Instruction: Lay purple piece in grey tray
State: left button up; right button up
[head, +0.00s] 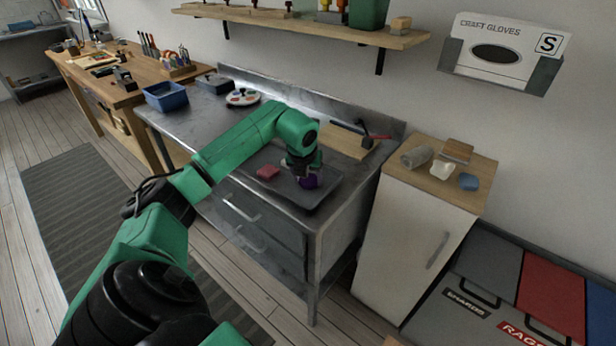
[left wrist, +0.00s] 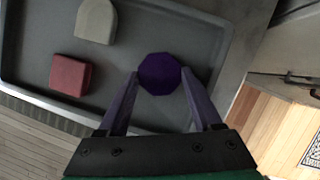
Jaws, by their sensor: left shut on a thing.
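The purple piece (head: 308,183) is between the fingers of my left gripper (head: 303,174), which is shut on it. In the left wrist view the purple piece (left wrist: 160,73) looks eight-sided from above, with a finger of my left gripper (left wrist: 160,88) on each side. It is over the floor of the grey tray (left wrist: 28,45), near the tray's right end; I cannot tell whether it touches the floor. A red piece (left wrist: 70,75) and a pale grey piece (left wrist: 96,20) lie in the tray, apart from the purple one. My right gripper is not in view.
The tray is at the right end of a metal bench (head: 190,118). A wooden board (head: 345,143) lies behind it. A blue bin (head: 166,97) and a white palette (head: 243,97) stand farther left. A white cabinet (head: 410,240) with small items on top stands to the right.

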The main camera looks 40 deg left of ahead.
pick_arm(q)
jog(key=shift+f, duration=0.15)
jog(key=o, duration=1.4)
jog(key=shift+o, duration=0.2)
jog(key=shift+r, duration=0.2)
jog(key=shift+r, duration=0.35)
jog(key=v, duration=1.1)
jog(key=shift+s, duration=0.2)
jog(key=shift+d, duration=0.1)
